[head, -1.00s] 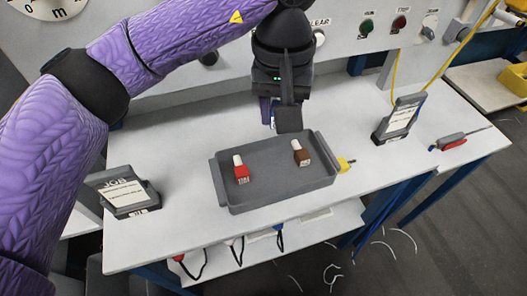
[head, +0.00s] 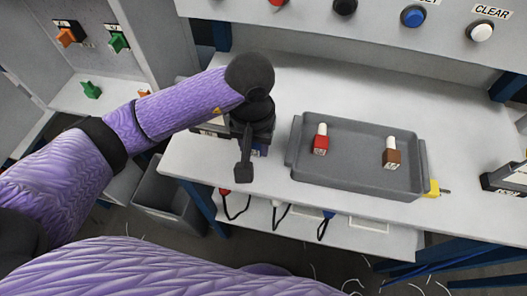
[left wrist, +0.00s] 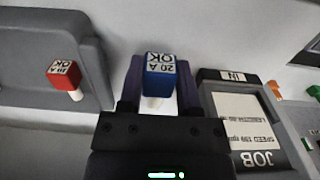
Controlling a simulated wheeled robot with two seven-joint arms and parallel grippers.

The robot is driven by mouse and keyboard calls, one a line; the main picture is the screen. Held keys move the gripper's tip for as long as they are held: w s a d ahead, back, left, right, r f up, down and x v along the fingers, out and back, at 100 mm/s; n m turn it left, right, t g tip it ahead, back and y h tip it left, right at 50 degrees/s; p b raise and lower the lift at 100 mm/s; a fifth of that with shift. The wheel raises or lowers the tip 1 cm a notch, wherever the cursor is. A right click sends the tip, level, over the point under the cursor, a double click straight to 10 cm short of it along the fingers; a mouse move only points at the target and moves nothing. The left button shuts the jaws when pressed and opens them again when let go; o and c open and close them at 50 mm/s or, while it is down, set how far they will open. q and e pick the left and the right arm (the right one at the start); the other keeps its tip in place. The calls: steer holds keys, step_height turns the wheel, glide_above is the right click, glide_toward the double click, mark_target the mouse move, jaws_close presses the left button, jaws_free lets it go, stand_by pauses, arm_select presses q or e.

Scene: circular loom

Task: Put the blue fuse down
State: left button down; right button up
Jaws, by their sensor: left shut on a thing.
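My left gripper (head: 250,150) is left of the grey tray in the head view, over the white table near its front left part. It is shut on the blue fuse (left wrist: 160,75), which sits between the two fingers in the left wrist view with its "20 A OK" label showing. In the head view only a small blue bit (head: 260,150) shows beside the gripper. I cannot tell whether the fuse touches the table. My right gripper is in neither view.
The grey tray (head: 300,168) holds a red fuse (head: 320,140) and a brown fuse (head: 391,155). A job card holder (left wrist: 243,115) stands close to the gripper, partly hidden in the head view. A yellow item (head: 433,188) lies by the tray. A grey bin (head: 170,195) stands below.

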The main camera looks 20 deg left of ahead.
mark_target(255, 163)
arm_select(q)
step_height(255, 163, down, 4)
steer(key=shift+f+b, duration=0.1)
steer(key=shift+b, duration=0.35)
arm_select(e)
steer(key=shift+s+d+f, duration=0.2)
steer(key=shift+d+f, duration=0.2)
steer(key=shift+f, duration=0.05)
arm_select(q)
steer(key=c, duration=0.7)
jaws_free()
steer(key=shift+c, duration=0.2)
steer(key=o, duration=0.4)
steer(key=shift+o, duration=0.2)
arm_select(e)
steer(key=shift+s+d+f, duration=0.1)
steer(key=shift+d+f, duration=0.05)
